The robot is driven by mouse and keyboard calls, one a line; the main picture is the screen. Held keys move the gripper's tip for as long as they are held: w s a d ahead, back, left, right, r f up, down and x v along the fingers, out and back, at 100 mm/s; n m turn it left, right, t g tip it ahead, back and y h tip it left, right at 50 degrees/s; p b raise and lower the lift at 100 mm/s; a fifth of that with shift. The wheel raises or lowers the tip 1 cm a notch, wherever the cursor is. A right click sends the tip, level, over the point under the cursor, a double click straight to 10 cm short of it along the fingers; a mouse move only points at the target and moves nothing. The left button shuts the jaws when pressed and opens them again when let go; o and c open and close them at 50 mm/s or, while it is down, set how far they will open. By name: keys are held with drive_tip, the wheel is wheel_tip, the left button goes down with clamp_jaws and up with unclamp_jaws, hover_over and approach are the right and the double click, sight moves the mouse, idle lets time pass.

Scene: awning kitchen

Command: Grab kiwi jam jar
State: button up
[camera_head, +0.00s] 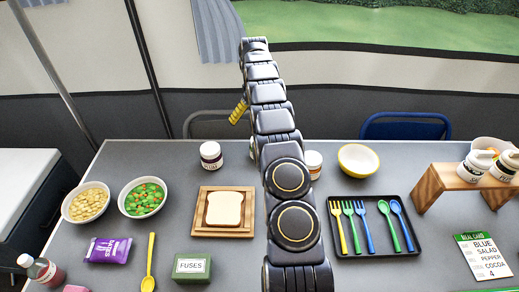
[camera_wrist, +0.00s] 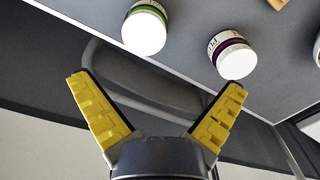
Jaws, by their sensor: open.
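A white-lidded jar with a green label (camera_wrist: 145,27), which looks like the kiwi jam, stands on the table in the wrist view, top centre. Its lettering is not readable. My gripper (camera_wrist: 157,83) is open and empty, fingers spread wide, with the jar beyond the fingertips and apart from them. In the head view one yellow finger of my gripper (camera_head: 238,111) shows left of my arm, past the table's back edge. A jar with a brownish label (camera_head: 313,163) is partly covered by my arm there; I cannot tell whether it is the green-labelled one.
A purple-labelled jar (camera_wrist: 232,54) stands right of the green one, near the right fingertip in the picture; it also shows in the head view (camera_head: 210,155). Bread on a board (camera_head: 224,209), a yellow bowl (camera_head: 358,159) and a cutlery tray (camera_head: 375,250) are nearby. Chairs stand behind the table.

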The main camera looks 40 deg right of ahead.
drive_tip(key=d+f, duration=0.3)
drive_tip(key=shift+s+f, duration=0.1)
drive_tip(key=shift+s, duration=0.25)
drive_tip(key=f, duration=0.7)
drive_tip(key=shift+a+f, duration=0.35)
drive_tip(key=c, duration=1.2)
drive_tip(key=shift+r, duration=0.1)
